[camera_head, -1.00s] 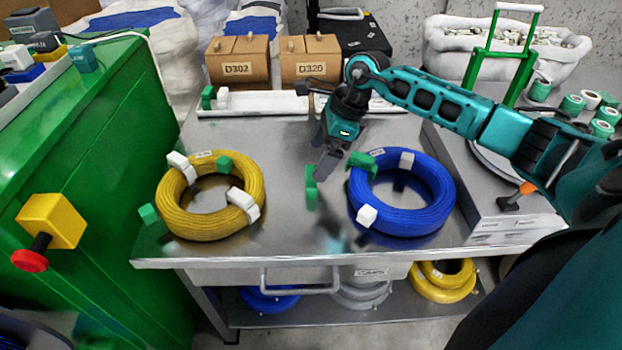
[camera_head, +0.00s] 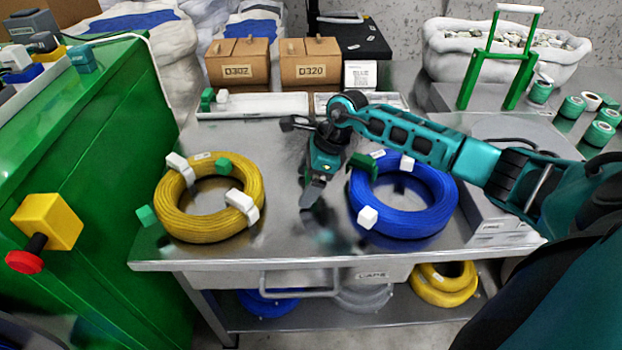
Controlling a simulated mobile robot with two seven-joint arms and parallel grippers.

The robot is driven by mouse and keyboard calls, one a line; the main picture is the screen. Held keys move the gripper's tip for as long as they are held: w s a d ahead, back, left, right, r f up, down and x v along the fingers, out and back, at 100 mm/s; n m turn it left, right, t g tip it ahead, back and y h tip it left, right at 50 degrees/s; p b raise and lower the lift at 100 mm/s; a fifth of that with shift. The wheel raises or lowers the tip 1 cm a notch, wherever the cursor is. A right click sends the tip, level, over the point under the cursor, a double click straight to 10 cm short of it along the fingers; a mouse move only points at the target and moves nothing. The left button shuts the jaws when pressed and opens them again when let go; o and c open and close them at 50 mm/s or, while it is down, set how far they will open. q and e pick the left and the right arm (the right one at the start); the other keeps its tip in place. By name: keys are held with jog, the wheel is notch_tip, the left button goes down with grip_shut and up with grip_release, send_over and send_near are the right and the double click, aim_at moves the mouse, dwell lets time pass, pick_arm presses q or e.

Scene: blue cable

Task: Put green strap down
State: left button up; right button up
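My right gripper (camera_head: 311,195) points down over the table between the two cable coils. Its grey fingers look close together, but I cannot tell whether they are shut. No green strap shows at its fingertips. A green strap (camera_head: 362,163) is on the upper left of the blue cable coil (camera_head: 425,215), partly behind my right arm. White straps are also on that coil. The yellow cable coil (camera_head: 185,222) lies to the left, with a green strap (camera_head: 224,166) and white straps on it. Another green piece (camera_head: 147,215) is at its left. My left gripper is not in view.
White trays (camera_head: 265,104) lie along the back of the metal table (camera_head: 300,248), with a green strap (camera_head: 207,96) and a white one at the left end. Cardboard boxes (camera_head: 238,62) stand behind. A green cabinet (camera_head: 100,150) borders the left side. Bare tabletop lies between the coils.

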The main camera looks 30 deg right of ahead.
jog(key=shift+r, duration=0.1)
jog(key=c, duration=1.1)
